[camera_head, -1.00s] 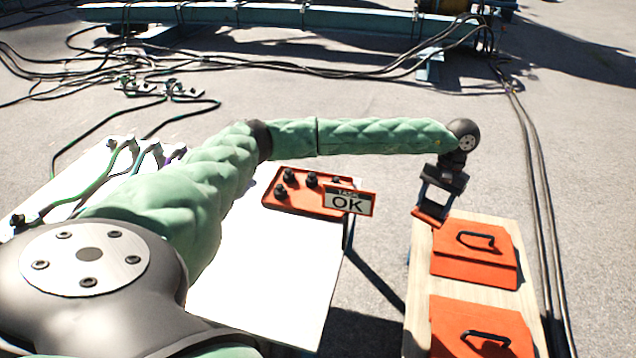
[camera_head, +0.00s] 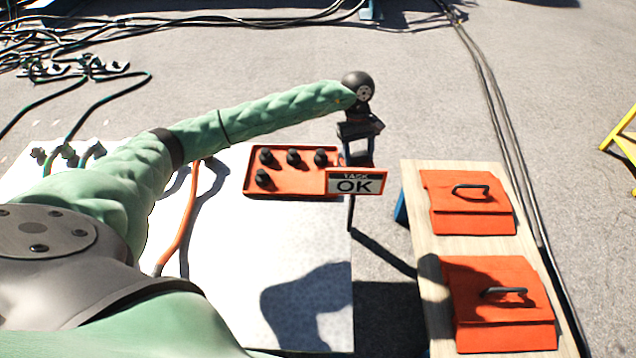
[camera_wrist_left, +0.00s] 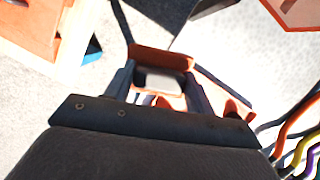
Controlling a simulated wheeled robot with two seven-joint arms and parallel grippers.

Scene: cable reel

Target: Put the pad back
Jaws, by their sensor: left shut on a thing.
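My left gripper (camera_head: 357,152) is beyond the white table's far right corner, its fingers running down behind the TASK OK sign (camera_head: 355,184). In the left wrist view the gripper (camera_wrist_left: 160,92) is shut on an orange piece with a pale grey middle, which I take to be the pad (camera_wrist_left: 162,58). Two flat orange pieces with black handles, a far one (camera_head: 450,213) and a near one (camera_head: 478,275), lie on a wooden-topped bench (camera_head: 425,185) to the right. My right gripper is not in view.
An orange tray (camera_head: 290,185) with several black knobs lies on the white table (camera_head: 235,225) beside the sign. Cables lie on the ground at the left and right. A gap separates the table from the bench. A yellow frame (camera_head: 622,140) stands at the far right.

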